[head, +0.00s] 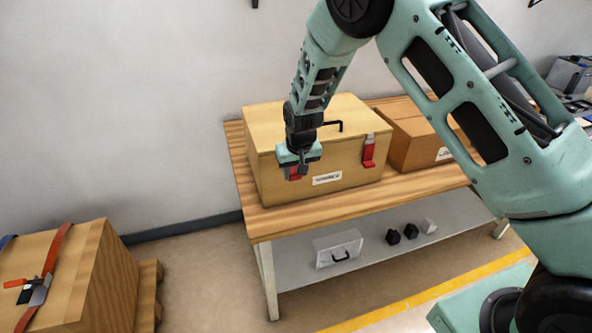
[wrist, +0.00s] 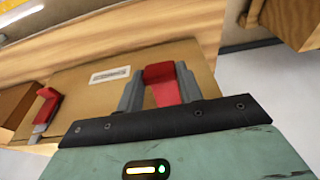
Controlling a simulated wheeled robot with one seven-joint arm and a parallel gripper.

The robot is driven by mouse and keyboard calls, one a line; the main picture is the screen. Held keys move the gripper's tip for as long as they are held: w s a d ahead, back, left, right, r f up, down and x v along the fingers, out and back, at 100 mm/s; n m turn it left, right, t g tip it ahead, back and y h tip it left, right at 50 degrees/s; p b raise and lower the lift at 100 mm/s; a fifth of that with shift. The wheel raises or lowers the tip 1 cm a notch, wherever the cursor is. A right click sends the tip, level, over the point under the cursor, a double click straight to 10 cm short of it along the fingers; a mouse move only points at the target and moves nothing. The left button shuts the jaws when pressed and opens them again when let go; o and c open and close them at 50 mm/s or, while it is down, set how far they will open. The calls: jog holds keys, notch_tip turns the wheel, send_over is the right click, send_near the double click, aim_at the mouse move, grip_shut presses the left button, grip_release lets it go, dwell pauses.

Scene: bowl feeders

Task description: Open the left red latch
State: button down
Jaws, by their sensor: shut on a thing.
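The wooden box (head: 273,125) with a black handle on its lid stands on a wooden table (head: 262,222). Its left red latch (head: 294,175) is on the front face, partly hidden by my gripper (head: 299,160) in the head view. In the wrist view the left latch (wrist: 163,84) sits between the two grey fingers of my gripper (wrist: 158,82), which is shut on it. Whether this latch is lifted from the box I cannot tell. The right red latch (head: 368,151) hangs against the front face; it also shows in the wrist view (wrist: 47,104).
A cardboard box (head: 411,139) stands right of the wooden box. A strapped crate (head: 98,272) stands at lower left. Open floor lies between crate and table.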

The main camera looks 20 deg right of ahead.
jog(key=c, duration=0.9)
grip_release()
jog(key=b+v, duration=0.4)
jog(key=v, duration=1.3)
jog(key=shift+r, duration=0.25)
